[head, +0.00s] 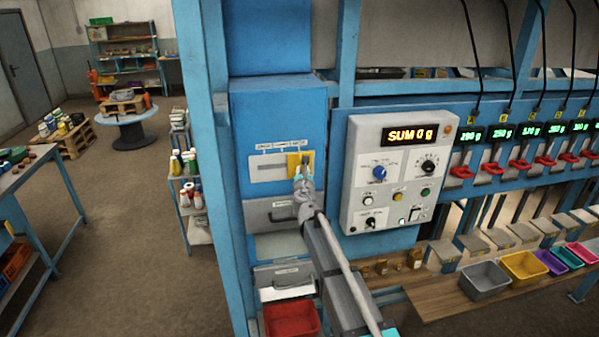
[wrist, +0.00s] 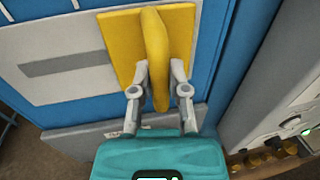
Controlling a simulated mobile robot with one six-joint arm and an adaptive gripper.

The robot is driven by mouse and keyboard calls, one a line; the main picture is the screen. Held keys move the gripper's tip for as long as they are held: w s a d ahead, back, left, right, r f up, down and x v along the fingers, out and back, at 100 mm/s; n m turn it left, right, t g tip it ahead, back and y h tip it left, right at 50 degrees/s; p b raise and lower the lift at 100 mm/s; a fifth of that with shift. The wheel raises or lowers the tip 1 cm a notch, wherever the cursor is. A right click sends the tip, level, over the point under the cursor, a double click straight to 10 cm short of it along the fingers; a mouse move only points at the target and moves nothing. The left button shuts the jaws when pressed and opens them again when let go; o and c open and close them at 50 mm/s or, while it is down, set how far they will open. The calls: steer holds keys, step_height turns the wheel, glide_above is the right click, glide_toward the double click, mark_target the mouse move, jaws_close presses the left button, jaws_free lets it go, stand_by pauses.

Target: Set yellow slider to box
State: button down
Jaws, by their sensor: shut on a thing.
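The yellow slider (head: 294,165) sits at the right end of a pale plate (head: 265,170) with a grey slot, on the blue cabinet front. In the wrist view the slider is a yellow plate (wrist: 120,36) with an upright yellow handle (wrist: 155,40). My gripper (wrist: 160,85) is shut on the handle, one finger on each side. In the head view my gripper (head: 302,178) reaches the slider from below right. Three small labels (head: 292,146) run above the slot; their text is too small to read.
A grey control panel (head: 395,170) reading "SUM 0 g" stands close to the right of my arm. Grey drawer fronts (head: 272,214) lie below the slider, with a red bin (head: 291,320) under them. Several coloured trays (head: 485,281) stand at right.

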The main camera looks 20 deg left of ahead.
steer(key=shift+w+d, duration=0.1)
steer(key=shift+d, duration=0.15)
steer(key=c, duration=0.6)
jaws_free()
steer(key=shift+d, duration=0.15)
steer(key=shift+a, duration=0.2)
steer(key=shift+s+d, duration=0.15)
steer(key=shift+s, duration=0.1)
steer(key=v, duration=1.1)
steer(key=shift+s, duration=0.4)
